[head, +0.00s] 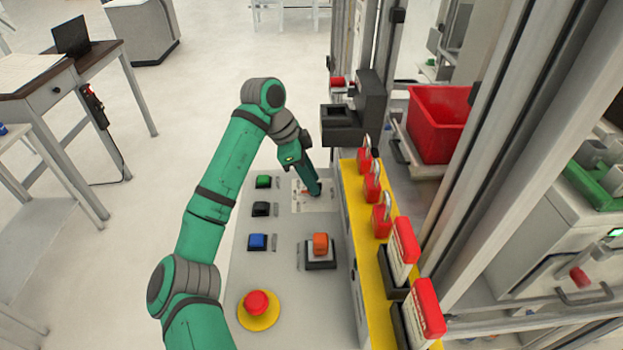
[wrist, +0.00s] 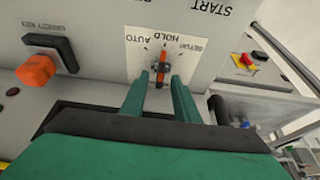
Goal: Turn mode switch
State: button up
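The mode switch (wrist: 161,72) is a small orange-red knob on a white plate (wrist: 140,50) marked AUTO, HOLD and SETUP. The lettering appears upside down in the wrist view. The knob seems to point toward HOLD. My gripper (wrist: 159,80) has its two green fingers apart, one on each side of the knob. I cannot tell whether either finger touches it. In the head view my gripper (head: 314,191) reaches down onto the switch plate (head: 300,203) and hides most of the knob.
Green (head: 263,181), black (head: 261,209) and blue (head: 257,241) buttons lie left of the plate. A yellow rail (head: 350,185) with red padlocks (head: 372,185) stands along the right.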

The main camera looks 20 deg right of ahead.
jog(key=v, duration=1)
jog(key=shift+a+r, duration=0.15)
jog(key=shift+r, duration=0.05)
